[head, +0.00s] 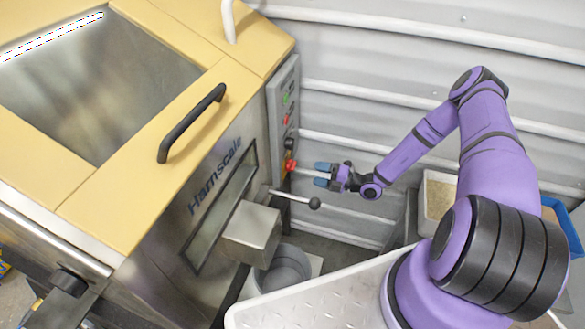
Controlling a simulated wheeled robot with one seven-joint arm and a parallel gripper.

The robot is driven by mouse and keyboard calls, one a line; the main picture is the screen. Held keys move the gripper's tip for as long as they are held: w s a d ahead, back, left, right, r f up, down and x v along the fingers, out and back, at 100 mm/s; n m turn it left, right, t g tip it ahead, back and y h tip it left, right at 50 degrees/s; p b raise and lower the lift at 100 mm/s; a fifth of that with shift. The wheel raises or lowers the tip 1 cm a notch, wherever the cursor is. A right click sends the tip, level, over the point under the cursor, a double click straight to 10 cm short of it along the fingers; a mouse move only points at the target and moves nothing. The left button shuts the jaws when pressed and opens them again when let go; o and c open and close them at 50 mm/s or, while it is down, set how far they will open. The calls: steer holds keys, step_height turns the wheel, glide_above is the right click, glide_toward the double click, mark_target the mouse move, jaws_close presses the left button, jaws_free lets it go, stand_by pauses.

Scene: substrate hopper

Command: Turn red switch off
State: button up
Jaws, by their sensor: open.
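A grey control panel (283,112) is fixed on the right side of the yellow and steel hopper. A red switch (291,165) with a yellow part behind it sits low on this panel. A smaller red button (286,119) and a green one (286,98) are higher up. My gripper (318,175) is open and empty, just right of the red switch, its blue-tipped fingers pointing left toward it. A small gap shows between the fingertips and the switch. The switch's exact position is too small to tell.
A lever with a black knob (315,203) juts out just below my gripper. Under it are a steel chute (252,232) and a grey bucket (285,270). A corrugated wall (370,60) stands behind. A bin (440,196) stands behind my arm.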

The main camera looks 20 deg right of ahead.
mark_target(293, 167)
steer(key=x, duration=1)
steer(key=c, duration=0.9)
